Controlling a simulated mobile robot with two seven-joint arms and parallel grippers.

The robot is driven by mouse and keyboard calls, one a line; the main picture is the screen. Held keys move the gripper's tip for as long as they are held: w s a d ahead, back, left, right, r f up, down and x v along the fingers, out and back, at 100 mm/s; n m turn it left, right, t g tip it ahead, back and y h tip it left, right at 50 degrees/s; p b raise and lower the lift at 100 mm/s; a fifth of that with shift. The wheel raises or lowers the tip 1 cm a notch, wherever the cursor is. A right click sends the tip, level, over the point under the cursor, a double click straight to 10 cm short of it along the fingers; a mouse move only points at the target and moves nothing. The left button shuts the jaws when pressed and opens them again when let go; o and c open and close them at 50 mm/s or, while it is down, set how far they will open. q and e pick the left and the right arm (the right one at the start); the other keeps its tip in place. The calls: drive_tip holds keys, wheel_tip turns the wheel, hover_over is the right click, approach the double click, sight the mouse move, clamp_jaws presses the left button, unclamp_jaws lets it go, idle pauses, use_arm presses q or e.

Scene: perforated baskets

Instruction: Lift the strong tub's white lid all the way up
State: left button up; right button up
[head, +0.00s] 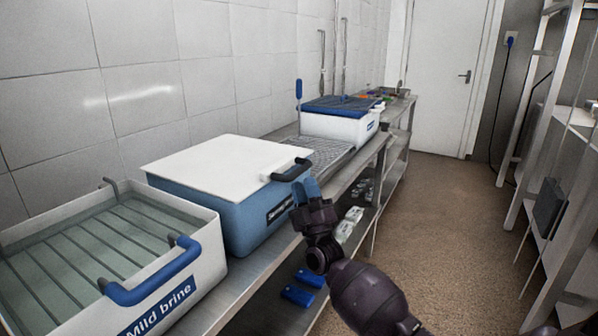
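The white lid (215,163) lies flat and closed on the blue tub (238,222) in the middle of the head view. The tub's front label is seen at a steep angle and is hard to read. A dark handle (291,171) sticks out from the lid's right edge. My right gripper (305,187), with blue fingers, is just in front of and below this handle. It looks apart from the handle, but the contact is unclear. Its finger gap is too small to judge. My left gripper is not in view.
An open white tub marked "Mild brine" (172,301), with a blue handle and slats under liquid, stands at lower left. A white tub with a blue lid (345,105) stands farther back on the metal counter (232,287). Open floor (440,215) lies to the right, before shelving.

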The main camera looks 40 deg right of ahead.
sight(299, 168)
drive_tip(key=shift+x, duration=2.3)
drive_tip(key=shift+c, duration=0.3)
clamp_jaws()
